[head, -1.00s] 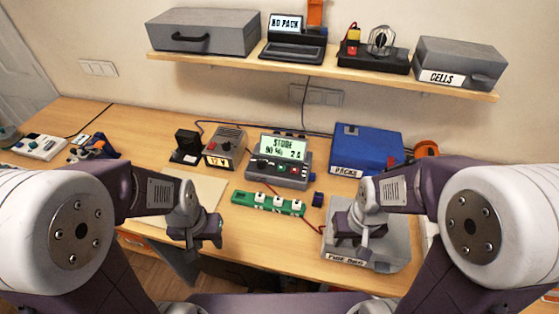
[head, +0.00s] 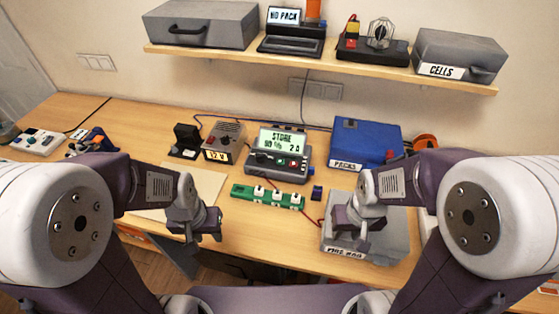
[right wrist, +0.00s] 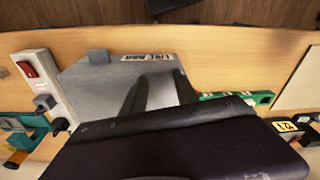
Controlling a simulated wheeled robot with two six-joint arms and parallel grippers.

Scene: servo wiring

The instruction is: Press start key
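A dark grey charger (head: 277,170) stands mid-table in the head view, its lit green screen (head: 283,142) reading STORE above smaller figures. Its front panel has a dark knob at the left, a small green key (head: 281,162) and a red key (head: 294,163). No lettering on the keys is readable, so I cannot tell which is the start key. My left gripper (head: 195,234) hangs left of and nearer than the charger, touching nothing visible. My right gripper (head: 349,238) hangs over a grey box at the right, apart from the charger. Neither gripper's finger opening shows clearly.
A green strip with white blocks (head: 267,196) lies in front of the charger. A 12 V supply (head: 223,143) stands left of it, a blue PACKS box (head: 366,143) right. The grey box (head: 388,228) is front right. A shelf (head: 320,68) runs above.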

